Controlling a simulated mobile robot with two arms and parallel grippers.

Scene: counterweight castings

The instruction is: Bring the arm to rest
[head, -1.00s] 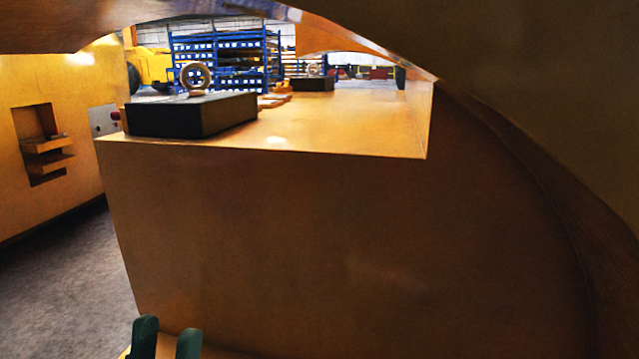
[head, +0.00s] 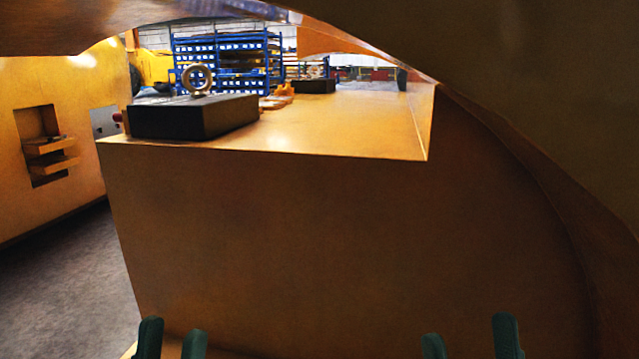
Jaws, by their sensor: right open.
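My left gripper (head: 172,338) shows at the bottom left of the head view, only as two dark green finger ends. They stand apart with a gap and nothing is visible between them. My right gripper (head: 470,338) shows at the bottom, right of centre, as two similar finger ends set wider apart. It is open, and I see nothing between its fingers. The rest of both arms is below the picture. Both grippers are in front of the large orange-brown casting (head: 330,240), low against its front face; I cannot tell the distance to it.
A black block (head: 190,117) with a ring (head: 197,78) stands on the casting's top at the left. Another dark block (head: 314,86) is further back. Orange overhanging casting surfaces close in above and at the right. Grey floor (head: 65,275) is free at lower left. Blue racks (head: 225,55) stand behind.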

